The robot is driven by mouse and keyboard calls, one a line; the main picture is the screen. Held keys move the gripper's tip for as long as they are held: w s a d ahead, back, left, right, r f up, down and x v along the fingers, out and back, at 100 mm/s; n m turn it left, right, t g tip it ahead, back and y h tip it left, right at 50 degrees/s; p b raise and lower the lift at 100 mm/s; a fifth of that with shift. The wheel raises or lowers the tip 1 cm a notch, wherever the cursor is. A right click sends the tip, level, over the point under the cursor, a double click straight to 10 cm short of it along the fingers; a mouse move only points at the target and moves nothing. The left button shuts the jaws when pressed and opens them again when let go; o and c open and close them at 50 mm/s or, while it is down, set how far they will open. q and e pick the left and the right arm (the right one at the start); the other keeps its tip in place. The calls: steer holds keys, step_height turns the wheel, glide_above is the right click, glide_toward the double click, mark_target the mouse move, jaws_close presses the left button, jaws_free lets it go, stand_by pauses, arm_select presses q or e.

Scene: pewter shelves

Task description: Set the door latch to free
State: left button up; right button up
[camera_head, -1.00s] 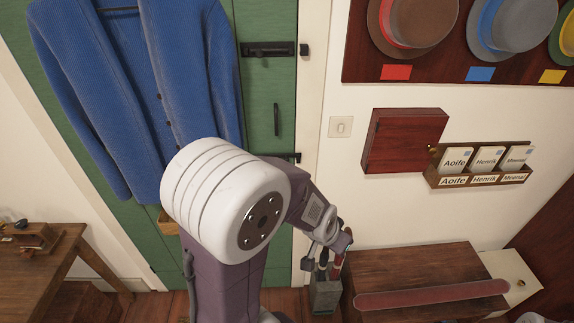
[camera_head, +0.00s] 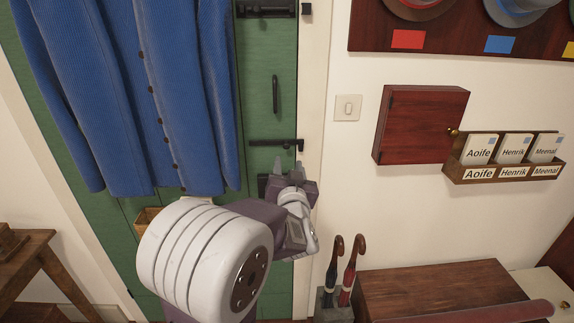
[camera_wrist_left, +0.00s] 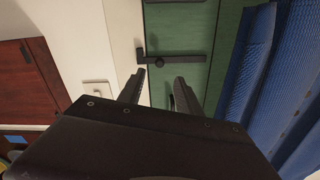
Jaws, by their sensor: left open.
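The green door (camera_head: 255,115) carries a black latch bar (camera_head: 272,143) lying level near its right edge, its end at the door frame. The bar also shows in the left wrist view (camera_wrist_left: 178,57), where the scene appears upside down. My left gripper (camera_head: 287,174) is open and empty, just below the right end of the bar in the head view. In the left wrist view its two fingers (camera_wrist_left: 156,88) point toward the bar, and I see no clear contact. A dark plate beneath the bar is partly hidden by my gripper. My right gripper is out of view.
A black bolt (camera_head: 266,8) and an upright pull handle (camera_head: 275,93) are higher on the door. A blue coat (camera_head: 140,90) hangs at left. A light switch (camera_head: 347,107), red cabinet (camera_head: 420,122) and card rack (camera_head: 503,172) are at right. Umbrellas (camera_head: 347,270) stand below.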

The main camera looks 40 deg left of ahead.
mark_target(287, 147)
arm_select(q)
steer(key=x, duration=0.9)
steer(key=shift+r+p, duration=0.1)
steer(key=shift+p, duration=0.3)
jaws_close()
stand_by(0.9)
